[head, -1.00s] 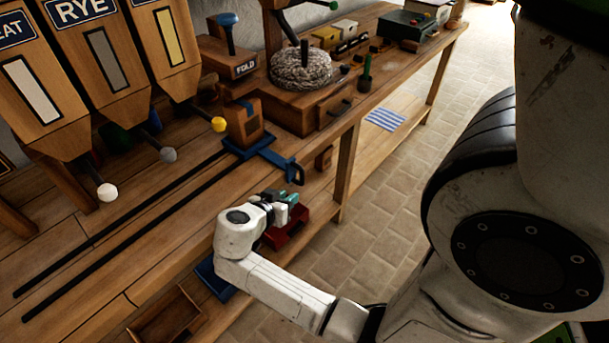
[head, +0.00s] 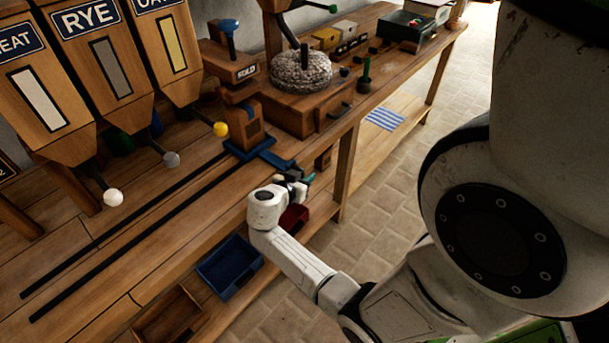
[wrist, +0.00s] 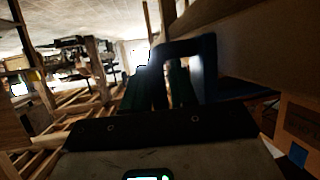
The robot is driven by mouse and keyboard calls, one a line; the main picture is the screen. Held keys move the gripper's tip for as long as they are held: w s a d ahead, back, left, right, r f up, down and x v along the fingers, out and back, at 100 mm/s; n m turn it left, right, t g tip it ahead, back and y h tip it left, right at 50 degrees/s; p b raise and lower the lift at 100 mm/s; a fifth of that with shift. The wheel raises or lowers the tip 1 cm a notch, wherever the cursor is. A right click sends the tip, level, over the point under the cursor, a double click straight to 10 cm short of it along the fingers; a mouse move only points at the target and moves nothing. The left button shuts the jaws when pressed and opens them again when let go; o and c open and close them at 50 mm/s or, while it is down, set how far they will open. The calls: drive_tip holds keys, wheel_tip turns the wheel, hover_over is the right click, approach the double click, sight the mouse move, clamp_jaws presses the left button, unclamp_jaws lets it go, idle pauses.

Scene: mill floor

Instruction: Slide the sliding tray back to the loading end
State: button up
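The blue sliding tray (head: 240,150) sits at the far right end of two black rails on the bench. A wooden box (head: 243,124) stands on it. Its blue handle reaches to the bench's front edge and shows in the wrist view as a dark blue loop (wrist: 190,48). My gripper (head: 298,178) is at the handle, in front of the bench edge. In the wrist view my green-tipped fingers (wrist: 160,90) stand apart, with one leg of the loop seemingly between them. Whether they touch it is hard to tell in the dark.
Hoppers, one marked RYE (head: 95,60), stand behind the rails with ball-ended levers. A wooden press (head: 238,75) stands over the tray's end. A blue bin (head: 230,268) and a red bin (head: 293,219) are below the bench edge. The rails to the left are clear.

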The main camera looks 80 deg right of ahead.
drive_tip(key=shift+d, duration=0.15)
drive_tip(key=shift+f, duration=0.1)
clamp_jaws()
idle(0.3)
